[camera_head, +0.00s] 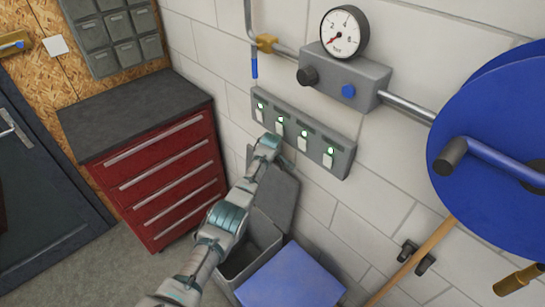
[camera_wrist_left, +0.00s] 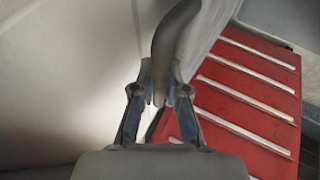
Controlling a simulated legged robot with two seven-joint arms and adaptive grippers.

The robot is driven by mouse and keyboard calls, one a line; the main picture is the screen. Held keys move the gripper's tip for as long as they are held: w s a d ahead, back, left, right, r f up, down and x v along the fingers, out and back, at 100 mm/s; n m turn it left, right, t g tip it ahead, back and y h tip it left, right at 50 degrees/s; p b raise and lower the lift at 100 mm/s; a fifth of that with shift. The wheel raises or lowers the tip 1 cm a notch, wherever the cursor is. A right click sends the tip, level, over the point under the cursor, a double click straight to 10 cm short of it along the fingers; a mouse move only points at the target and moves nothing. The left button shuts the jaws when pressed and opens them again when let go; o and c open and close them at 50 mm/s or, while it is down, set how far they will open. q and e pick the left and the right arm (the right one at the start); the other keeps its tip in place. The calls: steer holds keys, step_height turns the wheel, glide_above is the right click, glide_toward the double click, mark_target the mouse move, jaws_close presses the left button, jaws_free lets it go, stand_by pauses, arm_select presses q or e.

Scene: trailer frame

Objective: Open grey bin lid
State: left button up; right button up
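The grey bin (camera_head: 237,264) stands on the floor by the wall, and its inside shows. Its grey lid (camera_head: 281,195) stands upright, leaning back near the wall. My left arm reaches up across the bin, and my left gripper (camera_head: 268,143) is at the lid's upper edge. In the left wrist view, the fingers of my left gripper (camera_wrist_left: 162,85) slant in towards each other, with a dark grey curved strip (camera_wrist_left: 170,45) between the tips. This strip looks like part of the lid. My forearm hides part of the bin. My right gripper is in neither view.
A bin with a blue lid (camera_head: 292,279) stands right beside the grey bin. A red drawer cabinet (camera_head: 165,175) is to the left. A switch panel (camera_head: 303,133) is on the wall close to my gripper. A blue reel (camera_head: 500,150) is at right.

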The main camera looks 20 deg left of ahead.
arm_select(q)
steer(key=o, duration=0.4)
steer(key=shift+s+d+f, duration=0.1)
steer(key=shift+f, duration=0.15)
steer(key=shift+r, duration=0.25)
steer(key=v, duration=1.1)
steer(key=shift+r, duration=0.25)
steer(key=shift+s+d+f, duration=0.1)
